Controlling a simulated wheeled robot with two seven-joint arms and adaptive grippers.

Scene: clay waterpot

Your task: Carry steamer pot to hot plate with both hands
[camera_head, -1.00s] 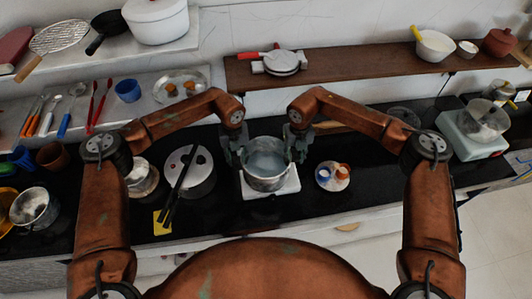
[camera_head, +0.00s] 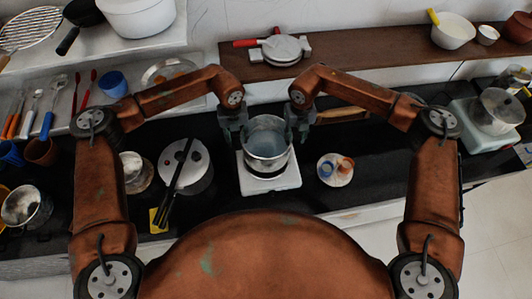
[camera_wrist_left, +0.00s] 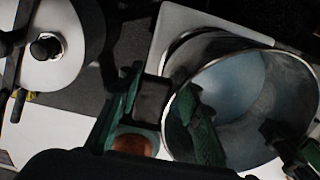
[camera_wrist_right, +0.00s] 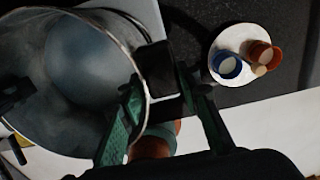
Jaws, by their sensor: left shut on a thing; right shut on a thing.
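The grey metal pot (camera_head: 267,136) is open at the top and looks empty inside. My left gripper (camera_head: 234,128) is shut on its left rim, and my right gripper (camera_head: 300,125) is shut on its right rim. Both grips also show in the left wrist view (camera_wrist_left: 165,110) and the right wrist view (camera_wrist_right: 160,105). The pot looks upright. It is over the back part of a white square hot plate (camera_head: 272,184), with a dark round edge showing beneath it. I cannot tell whether the pot touches the plate.
A lidded pot (camera_head: 199,172) with black tongs lies left of the hot plate. A white saucer (camera_head: 335,180) with small blue and orange cups is at right. A wooden shelf (camera_head: 350,58) with a grey press (camera_head: 282,50) runs behind. Black counter is bare between them.

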